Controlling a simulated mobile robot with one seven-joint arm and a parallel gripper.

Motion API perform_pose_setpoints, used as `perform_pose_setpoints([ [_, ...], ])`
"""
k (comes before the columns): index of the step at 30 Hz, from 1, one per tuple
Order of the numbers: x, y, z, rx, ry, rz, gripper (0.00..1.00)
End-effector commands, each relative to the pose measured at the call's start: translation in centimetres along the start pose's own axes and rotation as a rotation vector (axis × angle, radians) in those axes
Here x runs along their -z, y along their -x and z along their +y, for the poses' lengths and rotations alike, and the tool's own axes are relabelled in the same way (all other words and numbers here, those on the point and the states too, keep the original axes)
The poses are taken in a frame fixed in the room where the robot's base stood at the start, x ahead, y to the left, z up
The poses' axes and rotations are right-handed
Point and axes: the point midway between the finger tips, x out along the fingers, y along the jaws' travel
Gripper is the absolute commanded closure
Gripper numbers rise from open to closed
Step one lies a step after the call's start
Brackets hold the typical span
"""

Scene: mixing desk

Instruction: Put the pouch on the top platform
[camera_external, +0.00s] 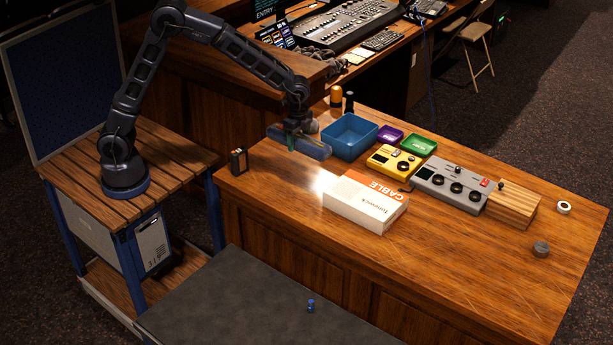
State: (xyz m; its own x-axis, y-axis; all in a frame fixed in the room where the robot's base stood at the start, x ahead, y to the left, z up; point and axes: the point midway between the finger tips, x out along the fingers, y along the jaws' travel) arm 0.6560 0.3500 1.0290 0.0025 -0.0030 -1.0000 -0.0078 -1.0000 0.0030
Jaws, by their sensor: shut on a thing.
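My gripper (296,134) points down above the left part of the wooden desk. It is shut on a long blue pouch (317,151), which it holds roughly level, seemingly a little above the desk top. The fingers hide the middle of the pouch. A raised wooden ledge (300,72) runs behind the desk, higher than the desk top, below and behind my arm. No surface is marked as the top platform, so I cannot tell for certain which one it is.
A blue bin (349,136) stands right of the pouch, with purple (389,135) and green (418,145) trays beyond. A cable box (365,202), yellow device (394,161), grey device (450,188) and wooden block (513,204) stand nearby. A small black box (238,161) stands left. The front right desk is mostly clear.

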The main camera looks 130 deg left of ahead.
Motion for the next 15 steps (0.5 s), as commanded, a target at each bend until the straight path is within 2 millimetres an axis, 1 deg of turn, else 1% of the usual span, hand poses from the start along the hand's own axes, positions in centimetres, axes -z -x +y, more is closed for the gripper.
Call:
perform_pose_setpoints([
  [1,1.2,-0.8,1.8,-0.002,0.003,-0.002,0.59],
  [5,3.5,-2.5,5.8,-0.004,0.031,-0.002,0.59],
  [6,4.1,-3.0,7.1,-0.004,0.040,-0.001,0.59],
  [11,6.3,-5.0,12.3,-0.006,0.075,-0.001,0.59],
  [15,7.8,-6.8,16.9,-0.007,0.107,-0.002,0.59],
])
